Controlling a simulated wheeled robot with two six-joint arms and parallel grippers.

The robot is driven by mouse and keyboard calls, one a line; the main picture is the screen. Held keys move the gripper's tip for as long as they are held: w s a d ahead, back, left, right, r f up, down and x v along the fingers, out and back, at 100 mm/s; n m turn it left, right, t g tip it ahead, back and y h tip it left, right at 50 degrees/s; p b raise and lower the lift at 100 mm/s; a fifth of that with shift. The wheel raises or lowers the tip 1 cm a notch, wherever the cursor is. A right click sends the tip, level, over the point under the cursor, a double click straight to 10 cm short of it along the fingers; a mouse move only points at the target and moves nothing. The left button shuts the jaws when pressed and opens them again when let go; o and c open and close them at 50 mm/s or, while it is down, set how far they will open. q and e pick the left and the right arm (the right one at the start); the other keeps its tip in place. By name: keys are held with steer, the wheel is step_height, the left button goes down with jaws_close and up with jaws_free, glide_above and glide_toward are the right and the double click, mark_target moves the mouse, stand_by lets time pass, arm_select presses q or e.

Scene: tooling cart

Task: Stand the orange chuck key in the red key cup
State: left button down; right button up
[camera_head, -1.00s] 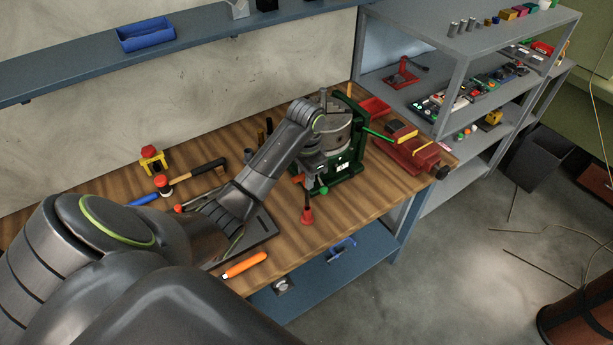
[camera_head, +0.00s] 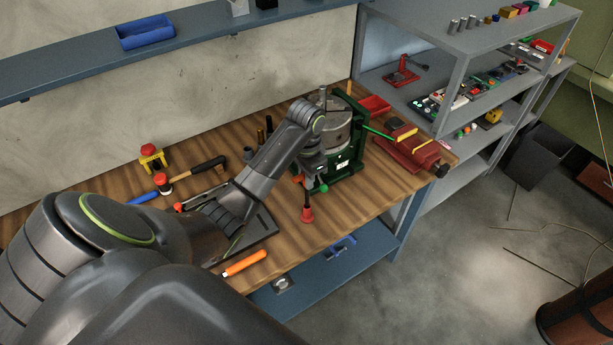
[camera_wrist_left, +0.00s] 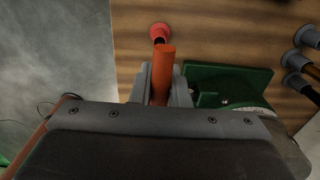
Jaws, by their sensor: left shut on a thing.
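My left gripper (camera_head: 304,179) is shut on the orange chuck key, above the front part of the wooden bench. The key's orange bar (camera_wrist_left: 162,75) stands between the fingers in the left wrist view, and an orange end (camera_head: 297,179) shows in the head view. A dark shaft (camera_head: 307,195) runs down from the gripper to the red key cup (camera_head: 306,214). The cup also shows in the left wrist view (camera_wrist_left: 160,29), just past the key. I cannot tell whether the shaft tip is inside the cup or just over it. My right gripper is not in view.
A green-framed grey chuck fixture (camera_head: 347,165) stands right beside the gripper, with a green bar (camera_head: 377,132) sticking out. An orange-handled tool (camera_head: 244,263) lies near the front edge. A hammer (camera_head: 190,175) lies to the left. Bare bench lies right of the cup.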

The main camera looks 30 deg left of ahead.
arm_select(q)
steer(key=shift+f+b, duration=1.15)
steer(key=shift+f, duration=1.65)
stand_by(1.0)
steer(key=shift+f+p, duration=0.15)
steer(key=shift+p, duration=0.3)
stand_by(0.9)
steer(key=c, duration=0.9)
jaws_free()
steer(key=shift+r+p, duration=0.9)
steer(key=shift+r, duration=2.1)
